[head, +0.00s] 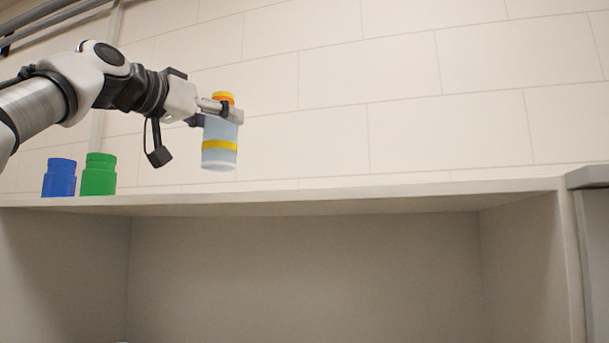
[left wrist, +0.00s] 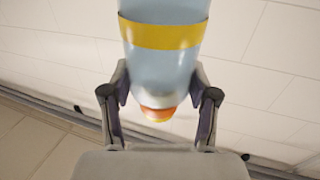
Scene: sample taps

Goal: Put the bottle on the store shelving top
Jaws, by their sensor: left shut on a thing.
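The bottle (head: 219,150) is pale blue with a yellow band and an orange cap. My left gripper (head: 222,111) is shut on it near the cap and holds it upright, cap up. In the head view the bottle's base shows above the top board of the store shelving (head: 330,197); I cannot tell the exact gap. In the left wrist view the bottle (left wrist: 160,65) sits between the two fingers of my left gripper (left wrist: 160,100). My right gripper is not in view.
A blue jar (head: 59,179) and a green jar (head: 99,175) stand on the shelving top at the left. The top right of them looks clear. A tiled wall (head: 430,90) rises behind. A grey cabinet (head: 592,250) edge stands at the right.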

